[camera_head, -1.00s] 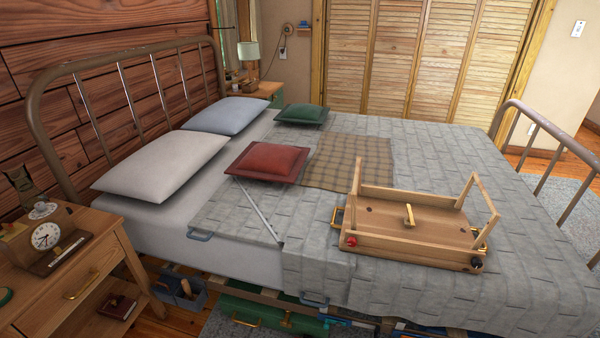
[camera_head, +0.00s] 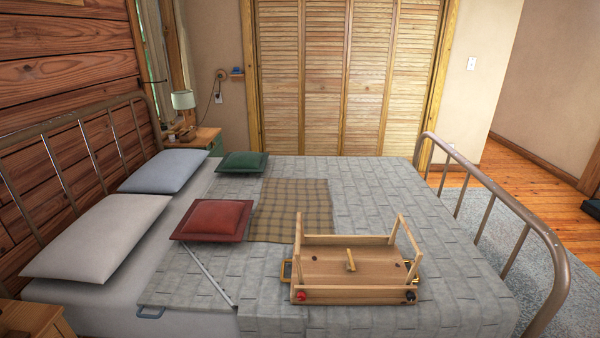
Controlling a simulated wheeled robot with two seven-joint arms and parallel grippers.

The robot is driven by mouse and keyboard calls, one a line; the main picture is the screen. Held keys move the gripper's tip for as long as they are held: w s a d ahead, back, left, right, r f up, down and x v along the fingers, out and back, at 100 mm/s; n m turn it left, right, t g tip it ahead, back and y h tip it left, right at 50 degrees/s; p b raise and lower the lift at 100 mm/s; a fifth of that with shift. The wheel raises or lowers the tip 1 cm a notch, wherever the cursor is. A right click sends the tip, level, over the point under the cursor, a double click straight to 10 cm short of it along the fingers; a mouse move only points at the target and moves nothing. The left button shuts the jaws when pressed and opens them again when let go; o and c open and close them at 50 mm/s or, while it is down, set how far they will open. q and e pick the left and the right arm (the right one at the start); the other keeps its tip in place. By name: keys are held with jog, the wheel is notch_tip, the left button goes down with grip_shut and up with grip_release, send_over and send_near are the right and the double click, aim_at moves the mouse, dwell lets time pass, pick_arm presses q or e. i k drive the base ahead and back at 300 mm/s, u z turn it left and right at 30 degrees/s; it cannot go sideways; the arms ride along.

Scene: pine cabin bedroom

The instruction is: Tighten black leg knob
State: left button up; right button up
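The black leg knob (camera_head: 410,296) sits at the front right corner of an upturned wooden bed tray (camera_head: 325,266) on the bed. A red knob (camera_head: 301,296) is at the tray's front left corner. The tray's legs stand up at its left and right ends, and a small wooden piece (camera_head: 351,260) sticks up near its middle. How tight the black knob is cannot be seen. Neither of my grippers is in view.
A red pillow (camera_head: 212,219), a green pillow (camera_head: 243,161) and a plaid cloth (camera_head: 290,208) lie farther back. The metal footboard (camera_head: 490,185) rises on the right. A nightstand corner (camera_head: 30,318) shows at lower left.

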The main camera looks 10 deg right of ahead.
aim_at(411, 295)
jog(key=u, duration=2.75)
jog(key=k, duration=1.9)
jog(key=z, duration=2.75)
